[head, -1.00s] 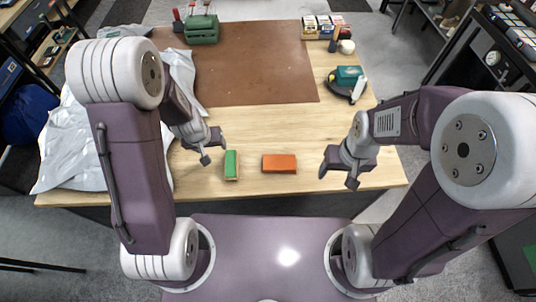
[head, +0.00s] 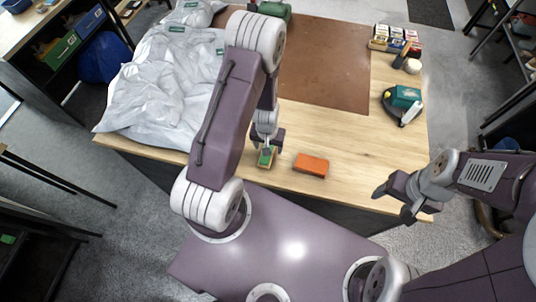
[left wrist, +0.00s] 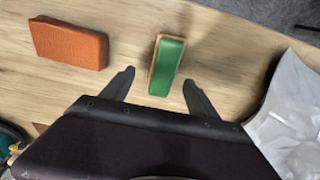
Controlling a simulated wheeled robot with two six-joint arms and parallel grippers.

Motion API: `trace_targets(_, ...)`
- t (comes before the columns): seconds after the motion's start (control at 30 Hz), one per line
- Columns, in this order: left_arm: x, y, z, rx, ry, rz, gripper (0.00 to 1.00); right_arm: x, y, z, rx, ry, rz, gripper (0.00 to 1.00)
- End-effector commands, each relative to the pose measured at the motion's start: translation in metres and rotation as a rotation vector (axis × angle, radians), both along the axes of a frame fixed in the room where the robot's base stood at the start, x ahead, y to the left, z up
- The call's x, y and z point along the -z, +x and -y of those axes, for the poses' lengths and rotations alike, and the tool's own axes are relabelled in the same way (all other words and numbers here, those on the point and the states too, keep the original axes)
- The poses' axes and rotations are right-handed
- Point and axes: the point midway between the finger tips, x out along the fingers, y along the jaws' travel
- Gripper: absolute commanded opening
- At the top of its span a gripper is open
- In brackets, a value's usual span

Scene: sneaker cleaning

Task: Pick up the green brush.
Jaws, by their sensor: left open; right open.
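The green brush (head: 266,158) lies on the wooden table near its front edge, partly covered by my left gripper (head: 267,146) in the head view. In the left wrist view the green brush (left wrist: 166,66) shows its green top and a tan edge. My left gripper (left wrist: 158,88) is open there, with one fingertip on either side of the brush's near end; I cannot tell whether they touch it. My right gripper (head: 391,202) is open and empty at the table's front right edge.
An orange brick-like block (head: 311,165) lies right of the brush; it also shows in the left wrist view (left wrist: 68,43). Crumpled white plastic (head: 165,85) covers the table's left side. A brown mat (head: 325,65), a teal-and-black item (head: 405,97) and small boxes (head: 395,38) are farther back.

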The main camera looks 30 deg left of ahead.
Motion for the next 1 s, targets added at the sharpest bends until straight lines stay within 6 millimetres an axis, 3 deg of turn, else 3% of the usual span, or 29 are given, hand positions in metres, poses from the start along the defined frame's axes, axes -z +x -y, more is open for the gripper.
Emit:
trace_targets(0.33,0.044,0.003,-0.005,0.000,-0.001,-0.003,0.69,-0.017,0.000,0.000,0.000,0.000,0.001,0.65)
trace_targets(0.6,0.051,0.004,-0.006,0.000,0.000,0.000,0.69,-0.017,0.000,0.000,0.000,0.000,0.000,0.65)
trace_targets(0.63,0.051,0.004,-0.006,0.000,0.000,0.000,0.66,-0.017,0.000,0.000,0.000,0.000,0.000,0.65)
trace_targets(0.87,0.050,0.004,-0.006,0.000,0.000,0.000,0.02,-0.016,0.000,0.000,0.000,0.000,0.000,0.65)
trace_targets(1.0,0.050,0.004,-0.006,0.000,0.000,0.000,0.01,-0.017,0.000,0.000,0.000,0.000,0.000,0.65)
